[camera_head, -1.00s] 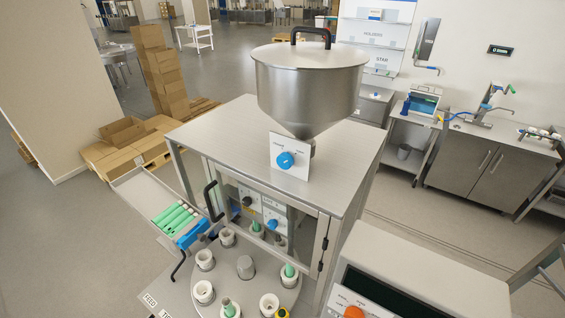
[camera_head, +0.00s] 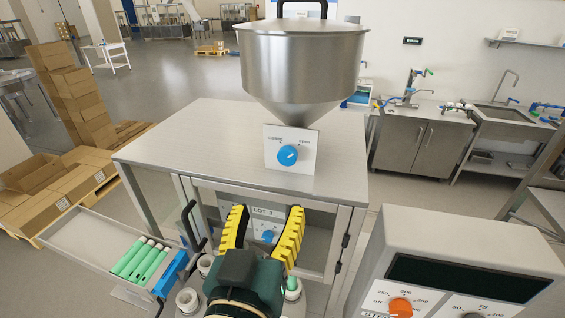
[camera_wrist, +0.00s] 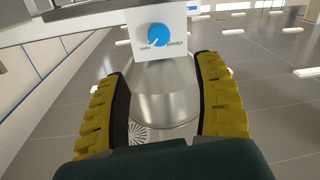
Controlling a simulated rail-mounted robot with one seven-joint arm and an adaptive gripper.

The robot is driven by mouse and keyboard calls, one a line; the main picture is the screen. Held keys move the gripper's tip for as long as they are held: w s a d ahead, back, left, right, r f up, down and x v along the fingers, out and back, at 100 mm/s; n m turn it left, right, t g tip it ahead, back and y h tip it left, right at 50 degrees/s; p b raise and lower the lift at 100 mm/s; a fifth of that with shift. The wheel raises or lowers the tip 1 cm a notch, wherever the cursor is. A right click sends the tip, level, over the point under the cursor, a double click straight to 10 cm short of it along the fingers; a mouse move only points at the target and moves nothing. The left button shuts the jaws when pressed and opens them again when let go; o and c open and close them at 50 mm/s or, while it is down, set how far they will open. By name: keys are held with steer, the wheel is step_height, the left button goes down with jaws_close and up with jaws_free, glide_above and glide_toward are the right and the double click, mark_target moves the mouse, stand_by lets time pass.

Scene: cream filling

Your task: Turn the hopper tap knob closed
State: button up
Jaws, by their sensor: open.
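The blue tap knob (camera_head: 288,155) sits on a white plate (camera_head: 305,165) below the steel hopper (camera_head: 300,65). The plate reads "closed" at left and "open" at right. The white mark on the knob seems to point to the upper right, toward "open". My gripper (camera_head: 265,217) has yellow ribbed fingers, spread open and empty. In the head view it is lower in the picture than the knob, apart from it. In the wrist view the knob (camera_wrist: 159,36) shows at the top, beyond and between the open fingers (camera_wrist: 167,85).
The hopper stands on a steel cabinet top (camera_head: 200,135). Below it is an open frame with a black handle (camera_head: 189,220). A tray with green tubes (camera_head: 142,262) is at left. A control box with an orange knob (camera_head: 400,306) is at lower right.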

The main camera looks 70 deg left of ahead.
mark_target(287, 159)
steer(key=p+x, duration=0.1)
steer(key=x, duration=0.4)
steer(key=p+x, duration=0.2)
steer(key=x, duration=0.2)
steer(key=p+x, duration=0.1)
steer(key=x, duration=0.4)
steer(key=shift+w+a+r+p, duration=0.2)
steer(key=shift+a+r+p, duration=0.05)
steer(key=shift+p, duration=0.1)
steer(key=shift+w+a+f, duration=0.2)
steer(key=shift+w+a, duration=0.05)
steer(key=shift+a, duration=0.25)
steer(key=c, duration=1.2)
